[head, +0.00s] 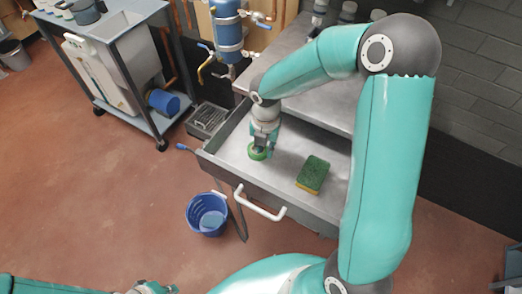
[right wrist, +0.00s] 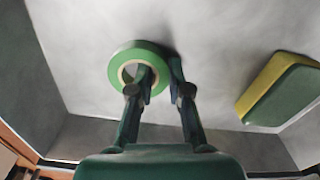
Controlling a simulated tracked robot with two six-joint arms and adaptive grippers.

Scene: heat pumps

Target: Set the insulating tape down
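The insulating tape is a green roll (head: 257,154) at my right gripper (head: 261,148), inside the open drawer. In the right wrist view the roll (right wrist: 116,71) shows its round hole. One finger of my right gripper (right wrist: 160,68) lies over the hole and the other at the outer edge, with the roll's wall between them. The fingers look closed on this wall. The roll is at or just above the drawer floor; I cannot tell which. My left gripper (head: 152,287) is at the bottom edge of the head view, partly cut off.
A green and yellow sponge (head: 313,175) lies in the drawer (head: 225,153), right of the roll, with bare metal between. The drawer has a white handle (head: 259,204). A blue bucket (head: 207,213) stands on the floor. A cart (head: 117,60) stands at the back left.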

